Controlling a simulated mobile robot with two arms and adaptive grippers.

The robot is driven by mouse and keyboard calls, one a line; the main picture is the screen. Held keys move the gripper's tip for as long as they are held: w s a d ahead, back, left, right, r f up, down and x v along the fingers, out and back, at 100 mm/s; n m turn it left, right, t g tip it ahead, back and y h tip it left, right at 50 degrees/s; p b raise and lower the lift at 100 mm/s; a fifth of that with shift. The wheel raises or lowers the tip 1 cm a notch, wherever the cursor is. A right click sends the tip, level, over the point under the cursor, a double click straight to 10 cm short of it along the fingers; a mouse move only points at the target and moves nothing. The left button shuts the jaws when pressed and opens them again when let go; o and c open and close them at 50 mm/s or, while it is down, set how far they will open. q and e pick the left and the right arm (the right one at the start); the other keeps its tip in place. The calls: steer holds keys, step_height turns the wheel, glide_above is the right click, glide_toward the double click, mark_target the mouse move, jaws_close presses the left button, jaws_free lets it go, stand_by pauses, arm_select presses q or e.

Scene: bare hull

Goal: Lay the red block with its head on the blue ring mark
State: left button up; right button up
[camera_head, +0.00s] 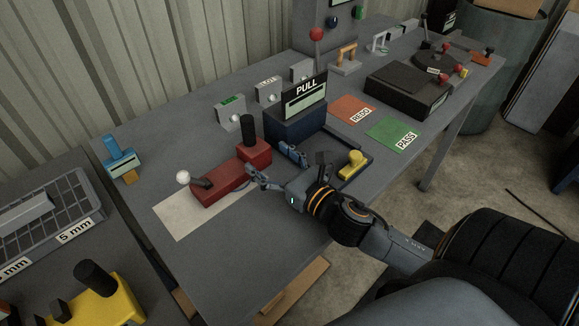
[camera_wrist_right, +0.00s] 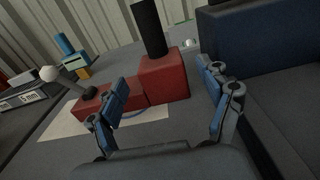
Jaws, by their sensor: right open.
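The red block (camera_head: 222,183) has a long low part with a dark lever and white ball, and a taller head (camera_head: 254,153) with a black cylinder on top. It also shows in the right wrist view (camera_wrist_right: 163,80). The low part rests on a pale sheet (camera_head: 178,222); the head reaches the sheet's far right edge. A bluish arc (camera_wrist_right: 135,113), seemingly part of the blue ring mark, shows on the sheet beside the block in the right wrist view. My right gripper (camera_head: 272,166) is open, its fingers apart, just in front of the head. My left gripper is out of view.
A blue PULL box (camera_head: 296,128) with a red-knobbed lever stands right of the head. A dark tray with a yellow piece (camera_head: 353,164) lies near my right gripper. Green PASS (camera_head: 395,135) and orange REDO mats lie farther right. The table's front left is clear.

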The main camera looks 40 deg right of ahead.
steer(key=s, duration=0.4)
steer(key=s+d+b, duration=0.1)
steer(key=s, duration=0.2)
steer(key=shift+s, duration=0.1)
steer(key=shift+r, duration=0.15)
